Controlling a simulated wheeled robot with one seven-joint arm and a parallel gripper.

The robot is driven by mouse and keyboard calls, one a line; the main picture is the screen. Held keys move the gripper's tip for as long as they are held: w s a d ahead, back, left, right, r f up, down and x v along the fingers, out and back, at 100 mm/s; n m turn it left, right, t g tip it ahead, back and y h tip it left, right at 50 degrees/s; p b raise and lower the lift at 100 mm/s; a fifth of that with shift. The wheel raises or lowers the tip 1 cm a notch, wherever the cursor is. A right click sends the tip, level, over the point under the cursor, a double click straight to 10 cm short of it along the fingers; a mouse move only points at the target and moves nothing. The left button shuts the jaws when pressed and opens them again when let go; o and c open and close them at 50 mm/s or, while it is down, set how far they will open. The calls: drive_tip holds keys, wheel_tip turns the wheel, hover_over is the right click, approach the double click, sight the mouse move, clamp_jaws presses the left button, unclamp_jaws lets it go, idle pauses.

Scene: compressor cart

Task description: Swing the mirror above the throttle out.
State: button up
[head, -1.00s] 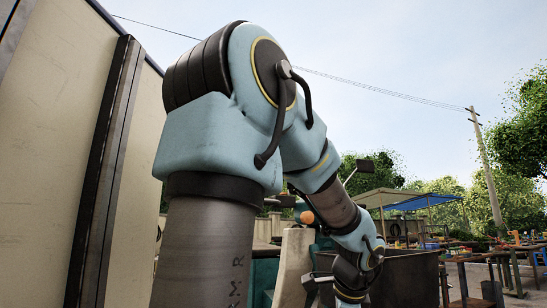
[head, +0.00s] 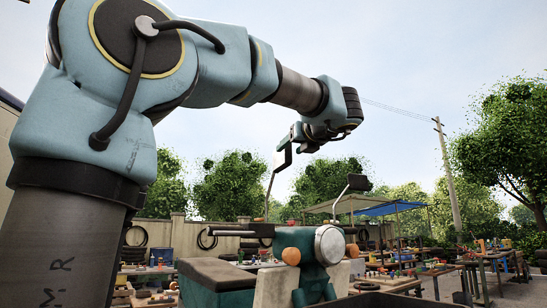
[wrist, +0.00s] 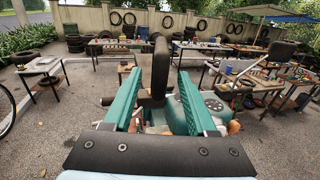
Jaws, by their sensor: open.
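The mirror (head: 278,160) stands on a thin stem above the left-hand handlebar grip (head: 237,231) of a teal vehicle. My gripper (head: 288,147) is at this mirror, high above the handlebar. In the wrist view my gripper (wrist: 158,76) is open, with its two teal fingers apart. The dark mirror (wrist: 160,62) shows nearly edge-on between them, with a gap visible on each side. Whether a finger touches it is hard to tell. The second mirror (head: 358,182) stands on the right; it also shows in the wrist view (wrist: 281,52).
The round headlamp (head: 329,245) and an orange lamp (head: 291,256) sit below the mirrors. A dark container edge (head: 385,300) is in front. Several work tables (wrist: 120,46) and hung tyres stand behind. Air around the mirror is clear.

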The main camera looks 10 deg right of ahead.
sight(280, 171)
drive_tip(key=w+p, duration=0.1)
drive_tip(key=w, duration=0.2)
drive_tip(key=w+a+p, duration=0.1)
drive_tip(key=w, duration=0.5)
drive_tip(key=shift+w+a+p, duration=0.15)
drive_tip(key=shift+a+p, duration=0.2)
drive_tip(key=shift+p, duration=0.05)
clamp_jaws()
idle(0.9)
